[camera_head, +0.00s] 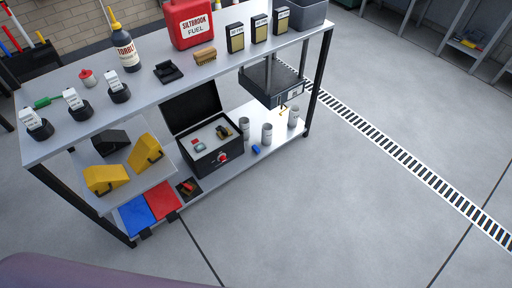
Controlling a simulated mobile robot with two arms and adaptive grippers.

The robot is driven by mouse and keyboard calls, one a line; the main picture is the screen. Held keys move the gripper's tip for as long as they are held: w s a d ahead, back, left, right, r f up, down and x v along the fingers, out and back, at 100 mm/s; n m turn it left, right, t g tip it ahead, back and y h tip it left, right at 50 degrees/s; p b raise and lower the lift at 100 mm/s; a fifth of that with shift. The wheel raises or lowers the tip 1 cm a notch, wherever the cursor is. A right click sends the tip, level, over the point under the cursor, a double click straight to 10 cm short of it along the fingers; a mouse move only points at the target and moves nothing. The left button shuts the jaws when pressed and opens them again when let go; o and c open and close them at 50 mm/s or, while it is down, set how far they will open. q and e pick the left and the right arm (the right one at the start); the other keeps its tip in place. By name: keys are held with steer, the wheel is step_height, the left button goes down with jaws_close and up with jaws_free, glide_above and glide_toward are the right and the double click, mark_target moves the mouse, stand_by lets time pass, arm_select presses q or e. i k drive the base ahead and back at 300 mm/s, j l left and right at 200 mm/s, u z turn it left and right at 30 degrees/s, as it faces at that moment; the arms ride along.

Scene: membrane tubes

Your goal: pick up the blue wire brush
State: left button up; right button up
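No object clearly reads as a blue wire brush. A small blue object (256,149) lies on the lower shelf, in front of the grey cylinders; it is too small to tell whether it is the brush. A tan brush-like block (205,56) sits on the bench top near the red fuel can. Neither my left nor my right gripper is in view.
The metal bench (150,99) carries a dark bottle (125,50), a red fuel can (188,22) and several boxes. Below are an open black case (212,157), yellow bins (105,178), blue (134,215) and red mats, and grey cylinders (267,133). Floor (330,215) at right is clear.

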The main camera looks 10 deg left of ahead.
mark_target(256, 149)
steer(key=i+l+u, duration=0.1)
steer(key=i+l, duration=0.15)
steer(key=i, duration=0.25)
steer(key=i+l+u, duration=0.1)
steer(key=i+l, duration=0.2)
steer(key=i, duration=0.2)
